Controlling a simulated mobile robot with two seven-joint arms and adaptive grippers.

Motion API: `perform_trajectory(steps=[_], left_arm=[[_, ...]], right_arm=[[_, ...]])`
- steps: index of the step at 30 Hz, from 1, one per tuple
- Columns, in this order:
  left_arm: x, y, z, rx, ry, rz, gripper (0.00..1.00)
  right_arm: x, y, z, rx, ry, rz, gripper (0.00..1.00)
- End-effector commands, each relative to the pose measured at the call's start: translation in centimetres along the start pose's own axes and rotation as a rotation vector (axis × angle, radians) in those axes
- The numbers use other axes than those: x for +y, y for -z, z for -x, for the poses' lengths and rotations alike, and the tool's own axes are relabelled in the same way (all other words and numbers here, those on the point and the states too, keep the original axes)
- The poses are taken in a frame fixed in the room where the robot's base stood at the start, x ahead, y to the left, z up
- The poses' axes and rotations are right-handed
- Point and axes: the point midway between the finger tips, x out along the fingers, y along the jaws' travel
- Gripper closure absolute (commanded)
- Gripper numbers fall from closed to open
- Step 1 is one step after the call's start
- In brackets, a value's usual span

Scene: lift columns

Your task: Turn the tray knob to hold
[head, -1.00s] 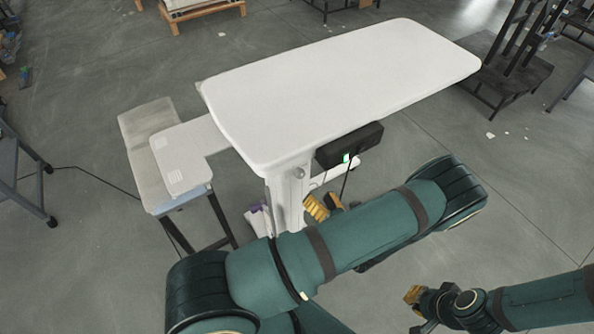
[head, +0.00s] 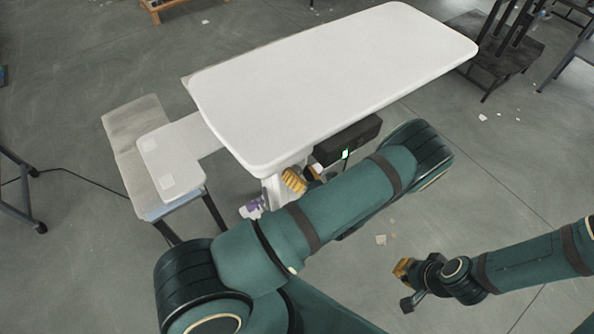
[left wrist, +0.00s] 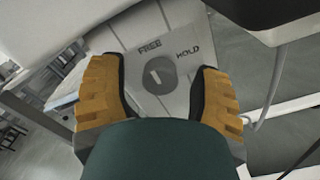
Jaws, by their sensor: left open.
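The round grey tray knob (left wrist: 158,75) is on a pale panel in the left wrist view. Its light pointer slants up and left, nearer the FREE label (left wrist: 150,46) than the HOLD label (left wrist: 187,50). My left gripper (head: 303,176) is open at the column under the table's near edge. In the left wrist view its two orange fingers stand on either side of the knob, with gaps between. In the head view the knob cannot be made out. A white side tray (head: 181,150) sticks out left of the table. My right gripper (head: 403,286) is open and empty, low at the right.
The white tabletop (head: 330,80) stands over the column. A black box (head: 347,139) with a green light hangs under its near edge, right of my left gripper. A beige stool (head: 130,115) stands under the side tray. The floor at right is mostly clear.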

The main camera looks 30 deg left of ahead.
Motion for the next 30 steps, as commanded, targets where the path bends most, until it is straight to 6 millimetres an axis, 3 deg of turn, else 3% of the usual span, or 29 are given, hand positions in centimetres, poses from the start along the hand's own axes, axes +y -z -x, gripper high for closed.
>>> perform_trajectory(steps=[3, 4, 9, 20, 30], left_arm=[[0.00, 0.00, 0.00, 0.000, 0.000, 0.000, 0.36], [0.00, 0.00, 0.00, 0.000, 0.000, 0.000, 0.42], [0.00, -0.01, 0.00, 0.000, 0.000, 0.000, 1.00], [0.01, -0.01, 0.01, 0.000, 0.000, -0.032, 1.00], [0.09, -0.05, -0.02, 0.000, 0.000, -0.245, 1.00]], right_arm=[[0.01, 0.00, 0.00, 0.000, 0.000, 0.000, 1.00], [0.01, 0.00, 0.00, 0.000, 0.000, 0.000, 1.00], [0.00, 0.00, 0.00, 0.000, 0.000, 0.000, 1.00], [-0.05, -0.01, 0.12, 0.000, 0.000, 0.000, 1.00], [-0.29, -0.07, 0.76, -0.003, 0.000, 0.000, 1.00]])
